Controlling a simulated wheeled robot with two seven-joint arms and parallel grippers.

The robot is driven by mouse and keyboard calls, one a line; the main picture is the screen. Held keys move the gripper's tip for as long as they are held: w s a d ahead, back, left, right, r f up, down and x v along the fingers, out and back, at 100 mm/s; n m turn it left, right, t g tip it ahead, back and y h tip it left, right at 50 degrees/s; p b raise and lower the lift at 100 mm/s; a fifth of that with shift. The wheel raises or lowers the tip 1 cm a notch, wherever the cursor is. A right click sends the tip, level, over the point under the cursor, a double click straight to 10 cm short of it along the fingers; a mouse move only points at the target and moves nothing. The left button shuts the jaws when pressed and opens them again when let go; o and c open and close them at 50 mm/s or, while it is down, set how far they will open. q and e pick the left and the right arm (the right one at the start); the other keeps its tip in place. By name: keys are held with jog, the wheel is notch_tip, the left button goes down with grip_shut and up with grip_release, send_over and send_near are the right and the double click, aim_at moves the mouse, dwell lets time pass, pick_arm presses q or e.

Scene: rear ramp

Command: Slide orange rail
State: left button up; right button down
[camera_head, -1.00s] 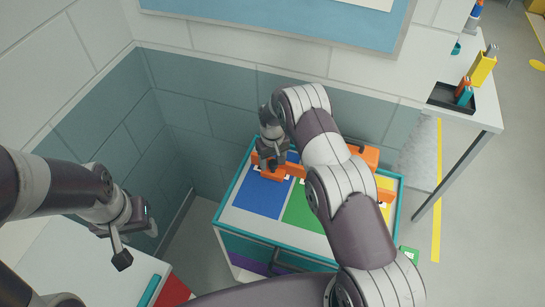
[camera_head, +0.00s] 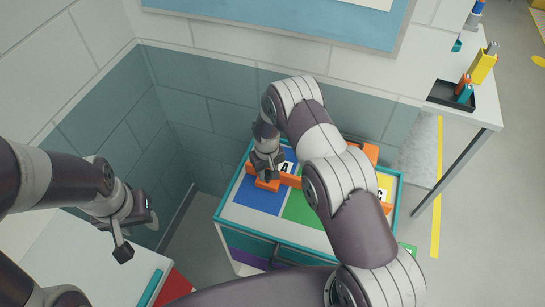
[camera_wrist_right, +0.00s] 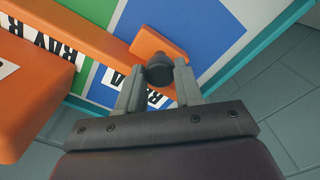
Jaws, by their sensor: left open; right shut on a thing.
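The orange rail (camera_head: 289,180) lies across the blue and green panels of a teal-edged table, partly hidden behind my right arm. It also shows in the right wrist view (camera_wrist_right: 95,38), with an orange end block (camera_wrist_right: 160,45) and a dark round knob (camera_wrist_right: 159,72). My right gripper (camera_head: 266,176) is at the left end of the rail. In the right wrist view its fingers (camera_wrist_right: 158,82) are shut on the dark knob. My left gripper (camera_head: 136,228) is open and empty, far to the left of the rail.
The table's blue panel (camera_head: 258,200) is clear at the front. White lettered labels lie behind the rail. A larger orange block (camera_wrist_right: 30,95) stands beside the rail. A wall is close behind the table. A side table (camera_head: 480,115) with a black tray stands at the right.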

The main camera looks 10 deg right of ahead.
jog(key=s+a, duration=0.2)
jog(key=s, duration=0.2)
jog(key=s+a, duration=0.3)
jog(key=s, duration=0.1)
jog(key=s+a+p, duration=0.1)
jog(key=s+a, duration=0.2)
jog(key=shift+s, duration=0.55)
